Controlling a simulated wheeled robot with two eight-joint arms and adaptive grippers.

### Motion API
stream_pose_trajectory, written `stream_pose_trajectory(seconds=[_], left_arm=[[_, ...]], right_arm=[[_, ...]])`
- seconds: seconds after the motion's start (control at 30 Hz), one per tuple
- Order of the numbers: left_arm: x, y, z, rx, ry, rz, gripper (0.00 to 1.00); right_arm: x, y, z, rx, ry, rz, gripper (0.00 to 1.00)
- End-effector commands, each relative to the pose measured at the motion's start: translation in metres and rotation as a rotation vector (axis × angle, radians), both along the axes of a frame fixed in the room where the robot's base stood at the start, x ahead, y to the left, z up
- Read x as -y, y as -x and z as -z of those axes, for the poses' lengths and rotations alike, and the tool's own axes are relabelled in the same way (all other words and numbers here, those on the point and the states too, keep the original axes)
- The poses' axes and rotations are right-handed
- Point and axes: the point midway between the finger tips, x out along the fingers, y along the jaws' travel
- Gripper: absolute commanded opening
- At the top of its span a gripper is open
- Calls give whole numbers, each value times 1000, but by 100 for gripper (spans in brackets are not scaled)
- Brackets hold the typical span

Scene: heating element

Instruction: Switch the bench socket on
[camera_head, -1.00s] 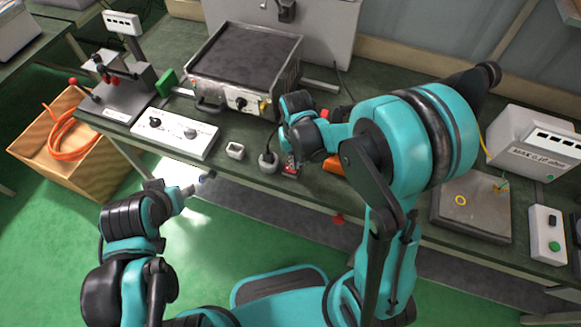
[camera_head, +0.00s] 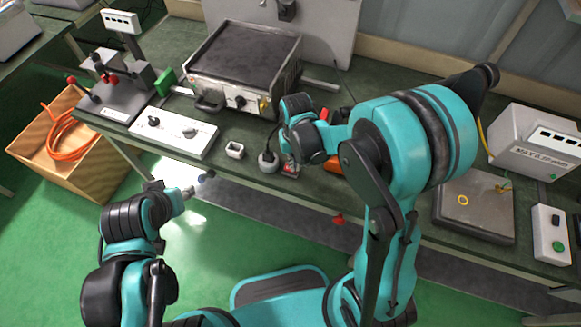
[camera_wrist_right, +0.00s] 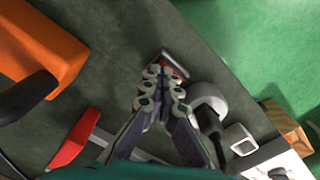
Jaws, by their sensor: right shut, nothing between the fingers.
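A small plate with a red part (camera_head: 290,170), which looks like the bench socket's switch, lies near the bench's front edge. It also shows in the right wrist view (camera_wrist_right: 176,65), just beyond my right fingertips and partly covered by them. Beside it is a round pale socket (camera_head: 268,162) with a black plug and cable, also in the right wrist view (camera_wrist_right: 212,100). My right gripper (camera_wrist_right: 162,84) is shut and empty, its tips close to the plate; contact cannot be told. My left gripper (camera_head: 200,180) is low in front of the bench, too small to read.
A small white cup (camera_head: 235,150) and a white knob panel (camera_head: 174,132) stand left of the socket. A hot plate (camera_head: 245,60) stands behind. A grey plate (camera_head: 475,205) is at right.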

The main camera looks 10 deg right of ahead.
Motion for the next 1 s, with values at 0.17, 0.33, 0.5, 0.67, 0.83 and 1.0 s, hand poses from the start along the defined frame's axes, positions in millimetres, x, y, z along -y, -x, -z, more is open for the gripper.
stream_pose_trajectory(seconds=[0.17,0.33,0.5,0.67,0.83,1.0], left_arm=[[0,0,3,0,0,0,40],[0,0,5,0,0,0,40],[0,0,6,0,0,0,40],[0,0,0,0,0,0,40],[0,0,-11,0,0,0,40],[0,0,-22,0,0,0,40]], right_arm=[[0,0,3,0,0,0,0],[0,0,6,0,0,0,0],[0,0,7,0,0,0,0],[0,0,0,0,0,0,0],[0,0,-15,0,0,0,0],[0,0,-29,0,0,0,0]])
